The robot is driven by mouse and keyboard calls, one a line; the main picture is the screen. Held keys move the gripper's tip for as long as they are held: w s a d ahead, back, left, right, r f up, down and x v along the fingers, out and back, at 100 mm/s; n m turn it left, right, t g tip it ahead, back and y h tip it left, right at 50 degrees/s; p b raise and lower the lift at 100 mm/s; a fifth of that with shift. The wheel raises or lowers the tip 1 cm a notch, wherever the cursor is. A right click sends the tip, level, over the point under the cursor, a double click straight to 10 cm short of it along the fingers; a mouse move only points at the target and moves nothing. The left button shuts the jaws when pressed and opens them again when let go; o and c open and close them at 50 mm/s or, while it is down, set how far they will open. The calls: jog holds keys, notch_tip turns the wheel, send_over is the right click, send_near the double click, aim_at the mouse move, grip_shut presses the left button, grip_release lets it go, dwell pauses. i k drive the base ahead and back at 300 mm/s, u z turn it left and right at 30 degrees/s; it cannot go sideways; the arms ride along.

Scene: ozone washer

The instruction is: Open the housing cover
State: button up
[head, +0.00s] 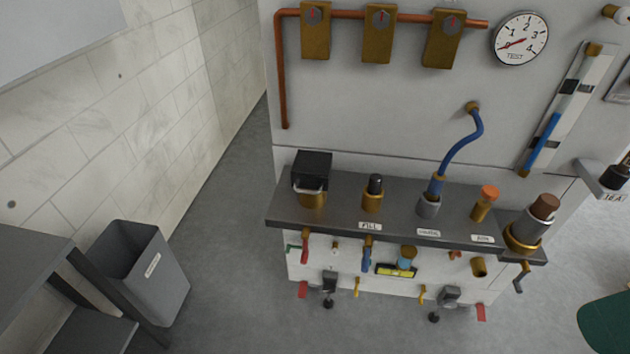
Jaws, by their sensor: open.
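No part in view is labelled as the housing cover. A black box-shaped cover (312,165) with a light metal handle at its front sits on a brass body (312,199) at the left end of the dark shelf (335,213). It appears seated on the body. At the right end, a grey cylinder (528,229) with a brown top (545,206) and brass collar stands tilted. I cannot tell for certain which of these is the housing. My gripper is not in view.
A blue hose (464,145) runs from the panel to a grey fitting. A black-topped brass fitting (373,194) and an orange-capped one (485,203) stand on the shelf. Levers hang below. A grey bin (165,275) is left; floor between is clear.

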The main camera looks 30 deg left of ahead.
aim_at(310, 171)
jog(key=z, duration=2.3)
jog(key=k, duration=0.8)
jog(key=u, duration=1.85)
